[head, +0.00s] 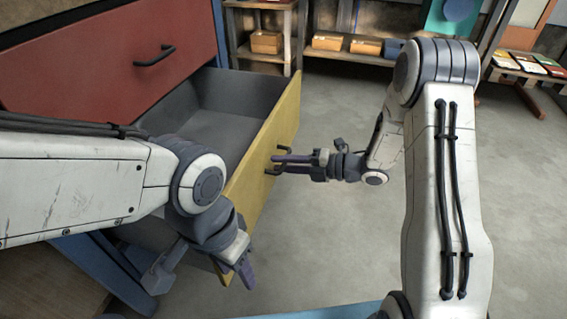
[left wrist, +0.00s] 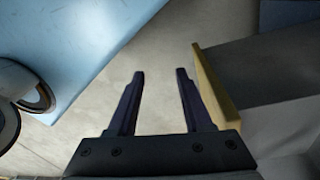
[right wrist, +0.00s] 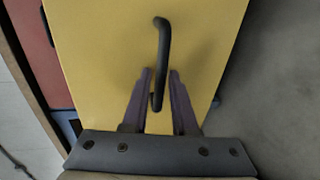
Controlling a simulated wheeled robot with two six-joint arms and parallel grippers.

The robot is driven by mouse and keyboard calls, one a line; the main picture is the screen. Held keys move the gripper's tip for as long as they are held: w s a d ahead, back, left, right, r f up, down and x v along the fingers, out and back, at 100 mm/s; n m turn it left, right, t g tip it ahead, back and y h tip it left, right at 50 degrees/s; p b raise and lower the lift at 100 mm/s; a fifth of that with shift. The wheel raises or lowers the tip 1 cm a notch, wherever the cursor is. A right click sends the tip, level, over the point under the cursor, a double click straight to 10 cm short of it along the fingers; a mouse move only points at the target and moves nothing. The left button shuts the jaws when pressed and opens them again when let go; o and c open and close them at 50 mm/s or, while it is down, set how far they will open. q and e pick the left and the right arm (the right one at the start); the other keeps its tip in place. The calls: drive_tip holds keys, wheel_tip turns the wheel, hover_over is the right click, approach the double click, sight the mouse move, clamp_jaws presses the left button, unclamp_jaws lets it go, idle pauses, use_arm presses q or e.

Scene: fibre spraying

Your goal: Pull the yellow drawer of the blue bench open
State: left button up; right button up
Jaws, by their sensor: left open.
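The yellow drawer (head: 283,115) stands pulled well out of the bench, its grey inside showing. Its dark bar handle (right wrist: 161,38) is on the yellow front. My right gripper (head: 277,163) is at this handle from the front; in the right wrist view its fingers (right wrist: 161,75) are close together on either side of the bar and appear shut on it. My left gripper (head: 246,279) is open and empty, pointing down beside the near end of the drawer front; the yellow edge shows to its right in the left wrist view (left wrist: 160,76). A blue bench leg (head: 110,268) shows at lower left.
A red drawer front (head: 100,55) with a dark handle (head: 154,57) is above, closed. Shelves with cardboard boxes (head: 266,42) and a rack of coloured items (head: 530,65) stand at the back. The grey floor (head: 335,230) in front of the drawer is clear.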

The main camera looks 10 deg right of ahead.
drive_tip(key=shift+d, duration=0.1)
drive_tip(key=shift+s+d+r, duration=0.1)
drive_tip(key=shift+d+r, duration=0.05)
drive_tip(key=shift+d, duration=0.1)
drive_tip(key=p+v, duration=0.4)
drive_tip(key=v, duration=0.5)
drive_tip(key=shift+s+d, duration=0.25)
drive_tip(key=shift+d, duration=0.1)
